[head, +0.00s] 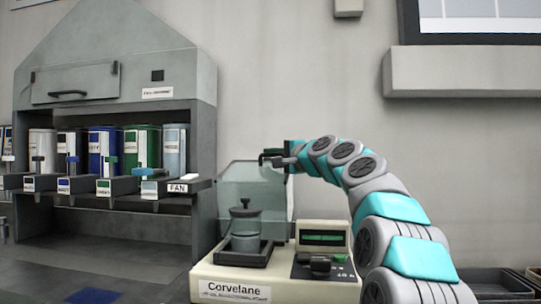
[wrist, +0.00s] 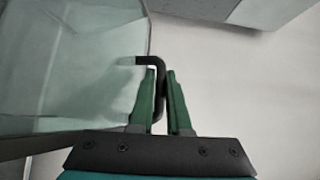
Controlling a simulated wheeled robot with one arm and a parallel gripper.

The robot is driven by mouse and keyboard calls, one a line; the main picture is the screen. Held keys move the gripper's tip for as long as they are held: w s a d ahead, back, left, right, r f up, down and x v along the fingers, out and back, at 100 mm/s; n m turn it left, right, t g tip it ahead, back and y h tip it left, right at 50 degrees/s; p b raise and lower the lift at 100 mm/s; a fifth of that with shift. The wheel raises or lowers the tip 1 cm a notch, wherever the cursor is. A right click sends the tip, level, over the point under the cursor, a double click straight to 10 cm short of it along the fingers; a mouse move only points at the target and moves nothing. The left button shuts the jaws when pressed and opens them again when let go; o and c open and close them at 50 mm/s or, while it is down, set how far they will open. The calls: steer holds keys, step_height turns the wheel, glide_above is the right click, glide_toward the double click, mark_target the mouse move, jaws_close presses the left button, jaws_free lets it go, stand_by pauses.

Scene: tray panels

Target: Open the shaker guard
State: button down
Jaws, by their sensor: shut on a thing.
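The shaker guard (head: 240,186) is a clear, green-tinted cover on the Corvelane machine (head: 203,278) in the head view. It fills the left of the wrist view (wrist: 60,65). A dark bent handle (wrist: 152,60) sticks out from the guard's edge. My gripper (wrist: 160,78) is shut on this handle, with a green finger on each side of it. In the head view my gripper (head: 279,160) is at the guard's upper right corner. A grey vessel with a dark knobbed lid (head: 245,226) stands on the machine at the guard. I cannot tell how far the guard is raised.
A control box with a green display (head: 323,238) and a dark knob sits at the machine's right. A grey hooded cabinet (head: 130,60) with several coloured canisters stands at the left. Dark trays (head: 492,281) lie at the lower right.

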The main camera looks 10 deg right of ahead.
steer(key=shift+r, duration=0.2)
steer(key=c, duration=1.2)
jaws_free()
steer(key=shift+a, duration=0.1)
steer(key=shift+o, duration=0.2)
steer(key=shift+f, duration=0.1)
steer(key=shift+s, duration=0.1)
steer(key=shift+s+d+f, duration=0.1)
steer(key=shift+s+d, duration=0.25)
steer(key=shift+s, duration=0.1)
steer(key=b+v, duration=0.1)
steer(key=v, duration=0.5)
steer(key=shift+s+b, duration=0.3)
steer(key=shift+d, duration=0.1)
